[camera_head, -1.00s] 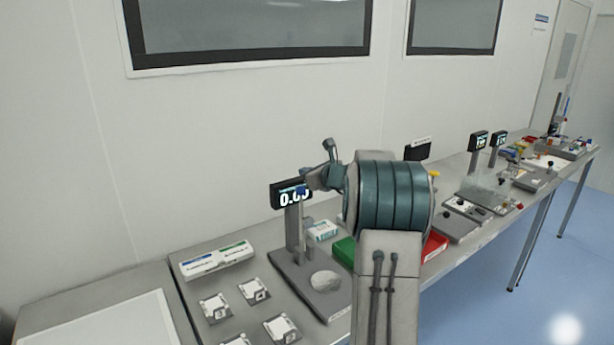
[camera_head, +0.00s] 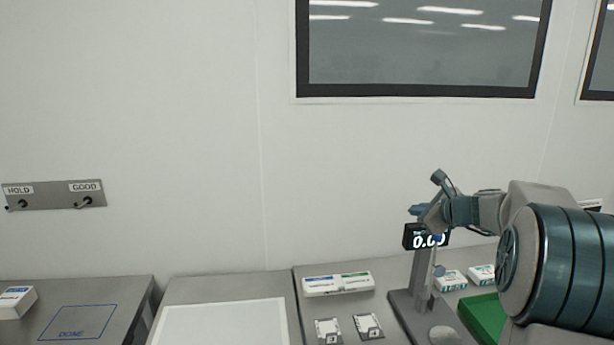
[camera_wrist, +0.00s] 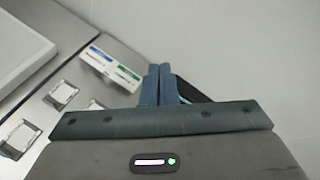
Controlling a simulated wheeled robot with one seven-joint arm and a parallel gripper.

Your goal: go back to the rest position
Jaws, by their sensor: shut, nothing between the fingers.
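My gripper (camera_wrist: 158,72) shows in the wrist view with its two blue fingers together and nothing between them. In the head view my gripper (camera_head: 420,211) is at the end of my folded arm at the right. It appears in front of the display (camera_head: 411,238) of a grey test stand (camera_head: 401,312), which reads about 0.00. I cannot tell how far apart they are. The gripper is above the bench and holds nothing.
A white box with blue and green labels (camera_head: 338,286) lies on the bench, with small white cards (camera_head: 368,326) before it. A green tray (camera_head: 487,315) is at right. A white panel (camera_head: 222,322) lies left of them. A HOLD/GOOD hook plate (camera_head: 54,195) is on the wall.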

